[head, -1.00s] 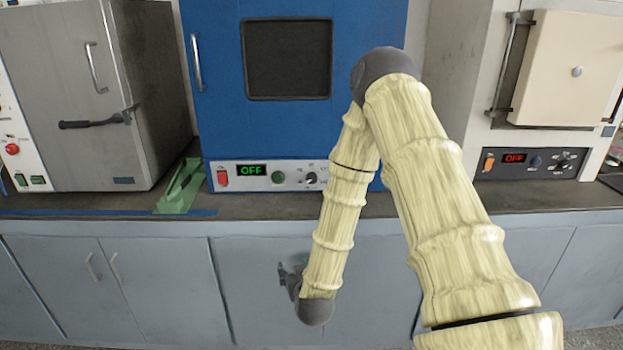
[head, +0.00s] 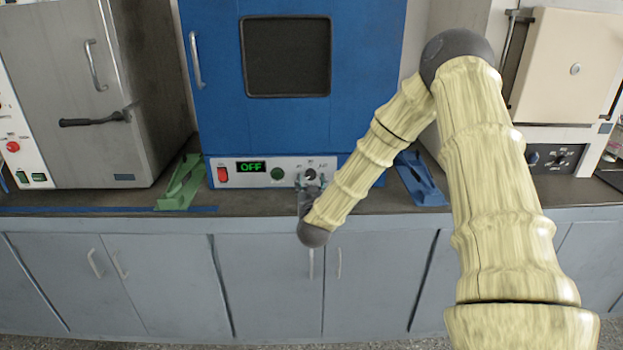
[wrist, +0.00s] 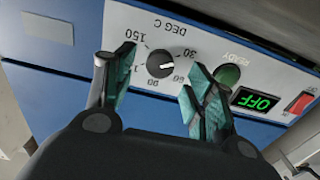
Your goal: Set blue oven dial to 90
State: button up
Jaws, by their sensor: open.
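The blue oven (head: 215,110) stands on the bench, its white control panel (head: 263,183) below the door with a display (head: 251,167) reading OFF. Its black dial (head: 311,176) is at the right of the panel. In the wrist view the dial (wrist: 160,64) shows a white pointer line and a scale marked 30, 60, 90 and 150; the pointer lies toward the 30–60 side. My gripper (wrist: 152,92) is open, its two fingers on either side of the dial and apart from it. In the head view my gripper (head: 309,188) is just in front of the dial, partly hiding it.
A red switch (head: 222,174) and a green button (head: 277,174) are on the same panel. A grey oven (head: 75,90) stands left and a cream oven (head: 560,70) right. Green (head: 180,185) and blue (head: 420,178) brackets lie on the bench beside the blue oven.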

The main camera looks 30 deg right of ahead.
aim_at(311, 177)
jog(key=shift+x, duration=1.8)
jog(key=c, duration=1)
jog(key=shift+c, duration=0.2)
